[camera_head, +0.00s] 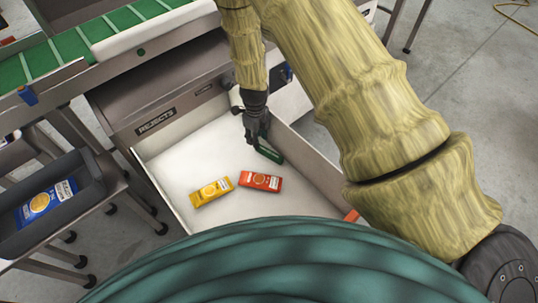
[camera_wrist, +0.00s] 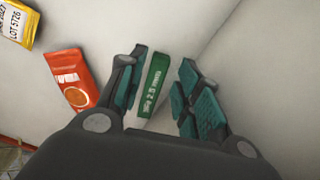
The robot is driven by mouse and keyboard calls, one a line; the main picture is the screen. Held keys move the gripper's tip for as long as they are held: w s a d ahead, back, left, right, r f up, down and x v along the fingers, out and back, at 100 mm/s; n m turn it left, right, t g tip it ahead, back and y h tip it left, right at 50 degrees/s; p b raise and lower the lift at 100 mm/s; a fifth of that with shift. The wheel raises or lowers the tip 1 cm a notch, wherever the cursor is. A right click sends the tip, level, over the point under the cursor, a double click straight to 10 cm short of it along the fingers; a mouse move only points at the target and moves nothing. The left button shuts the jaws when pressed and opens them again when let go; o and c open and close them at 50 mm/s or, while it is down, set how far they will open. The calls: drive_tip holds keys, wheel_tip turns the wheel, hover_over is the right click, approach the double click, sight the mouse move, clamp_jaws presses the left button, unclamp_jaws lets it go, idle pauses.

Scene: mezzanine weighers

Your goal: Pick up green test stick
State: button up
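The green test stick (camera_wrist: 153,85) is a short green bar with white lettering. It lies in the white rejects drawer near its right wall, and in the head view (camera_head: 270,154) it shows just past my gripper's tip. In the wrist view my gripper (camera_wrist: 158,88) is open, with the stick between its two teal-padded fingers, nearer the left one. A gap shows between the stick and the right finger. I cannot tell whether the left finger touches it. In the head view my gripper (camera_head: 259,136) reaches down into the drawer, and its fingers partly hide the stick's upper end.
An orange-red packet (camera_head: 260,181) and a yellow packet (camera_head: 211,191) lie in the drawer (camera_head: 180,163), left of the stick. The drawer's right wall (camera_head: 308,153) is close to my gripper. A blue packet (camera_head: 47,202) sits in a dark tray at left. A green conveyor (camera_head: 68,47) runs behind.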

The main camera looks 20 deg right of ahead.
sight(269, 154)
drive_tip(key=shift+w+f+b, duration=0.15)
drive_tip(key=shift+f+b, duration=0.7)
drive_tip(key=shift+f, duration=1.8)
clamp_jaws()
